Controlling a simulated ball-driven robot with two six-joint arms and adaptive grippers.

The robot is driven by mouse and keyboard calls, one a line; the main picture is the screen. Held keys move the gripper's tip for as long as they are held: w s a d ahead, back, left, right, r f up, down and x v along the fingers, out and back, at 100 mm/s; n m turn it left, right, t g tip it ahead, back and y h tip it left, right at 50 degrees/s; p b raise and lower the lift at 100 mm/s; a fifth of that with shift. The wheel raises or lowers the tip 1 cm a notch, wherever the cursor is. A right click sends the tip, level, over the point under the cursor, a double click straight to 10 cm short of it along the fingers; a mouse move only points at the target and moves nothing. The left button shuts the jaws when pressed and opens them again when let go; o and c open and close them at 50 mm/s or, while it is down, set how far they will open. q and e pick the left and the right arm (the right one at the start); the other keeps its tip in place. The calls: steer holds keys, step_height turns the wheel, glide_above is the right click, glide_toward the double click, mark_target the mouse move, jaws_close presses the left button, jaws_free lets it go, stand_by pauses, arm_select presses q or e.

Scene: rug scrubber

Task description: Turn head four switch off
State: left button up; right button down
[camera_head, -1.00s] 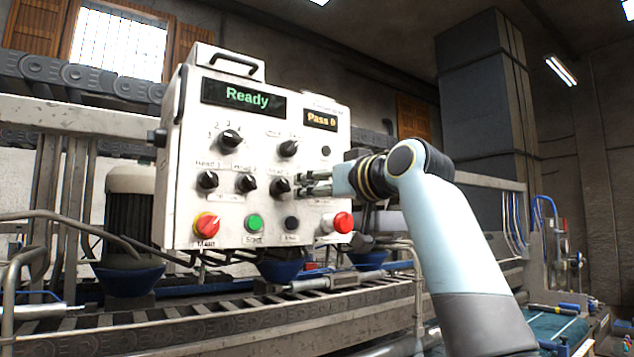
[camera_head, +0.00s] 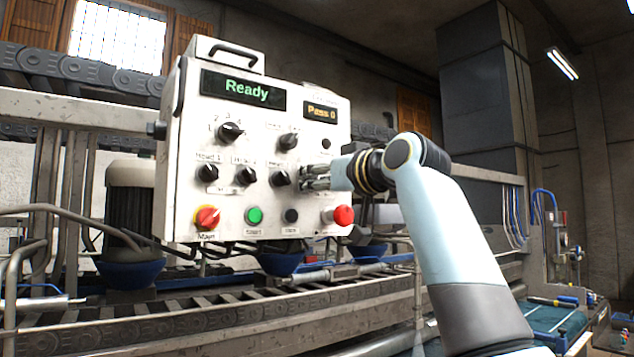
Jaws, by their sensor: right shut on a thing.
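The white control panel (camera_head: 190,120) stands in front of me with a row of black rotary head switches. Three of these show: the left one (camera_head: 208,173), the middle one (camera_head: 246,176) and the right one (camera_head: 280,178). My right gripper (camera_head: 308,178) is at the right end of this row, just right of the third switch. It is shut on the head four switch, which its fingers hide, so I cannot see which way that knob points. My left gripper is not in view.
The panel displays (camera_head: 243,90) read "Ready" and "Pass 0". Below the row are a red-and-yellow main switch (camera_head: 207,217), a green button (camera_head: 254,215), a black button (camera_head: 291,216) and a red mushroom button (camera_head: 343,215) close under my gripper. A conveyor (camera_head: 220,320) runs below.

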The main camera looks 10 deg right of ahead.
steer(key=shift+d+n+b, duration=0.1)
steer(key=shift+n+b, duration=3.2)
steer(key=shift+n, duration=4.6)
steer(key=c, duration=1)
jaws_free()
steer(key=shift+c, duration=0.2)
steer(key=v, duration=1.2)
